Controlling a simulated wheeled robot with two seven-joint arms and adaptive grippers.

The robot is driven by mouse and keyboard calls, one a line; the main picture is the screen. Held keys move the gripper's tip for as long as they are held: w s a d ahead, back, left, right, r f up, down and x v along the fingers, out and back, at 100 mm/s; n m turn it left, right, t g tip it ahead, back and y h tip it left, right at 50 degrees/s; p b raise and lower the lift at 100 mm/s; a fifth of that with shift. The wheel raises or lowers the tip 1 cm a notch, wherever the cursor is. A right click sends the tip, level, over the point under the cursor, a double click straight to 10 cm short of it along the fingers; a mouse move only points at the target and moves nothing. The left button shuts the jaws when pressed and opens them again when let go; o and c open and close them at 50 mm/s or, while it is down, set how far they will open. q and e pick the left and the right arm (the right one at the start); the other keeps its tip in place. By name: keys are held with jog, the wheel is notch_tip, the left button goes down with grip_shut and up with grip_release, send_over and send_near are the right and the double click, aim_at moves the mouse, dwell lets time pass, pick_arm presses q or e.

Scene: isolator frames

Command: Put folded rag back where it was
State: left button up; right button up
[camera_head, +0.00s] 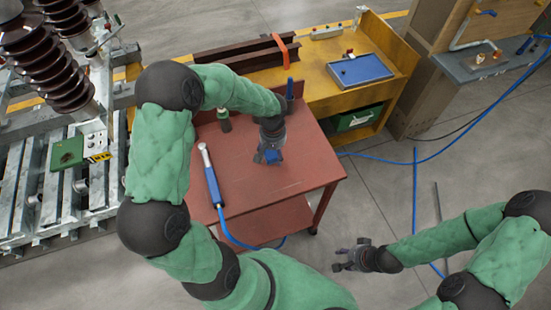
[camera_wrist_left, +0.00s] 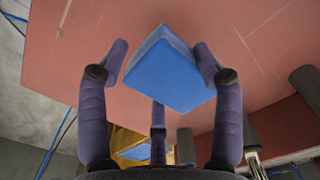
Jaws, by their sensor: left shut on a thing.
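The folded rag (camera_wrist_left: 165,70) is a blue, flat, square pad. In the left wrist view it sits between the fingers of my left gripper (camera_wrist_left: 160,75), which is shut on it. I cannot tell whether the rag touches the tabletop. My right gripper (camera_head: 346,259) is open and empty, over the floor to the right of the table.
A blue-handled tool (camera_head: 212,180) with a blue hose lies on the table's left part. A yellow bench (camera_head: 385,70) with a blue tray (camera_head: 360,70) is behind. The table's front right is clear.

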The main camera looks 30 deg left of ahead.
aim_at(275, 157)
pick_arm(q)
jog(key=shift+w+d+f, duration=0.1)
jog(key=shift+w+f, duration=0.05)
jog(key=shift+f, duration=0.05)
jog(key=shift+w+d+f+b, duration=0.15)
jog(key=shift+f+b, duration=0.55)
jog(key=shift+f, duration=1.1)
jog(key=shift+f, duration=0.15)
jog(key=o, duration=1.3)
jog(key=shift+r, duration=0.25)
notch_tip(275, 157, up, 12)
jog(key=p, duration=0.3)
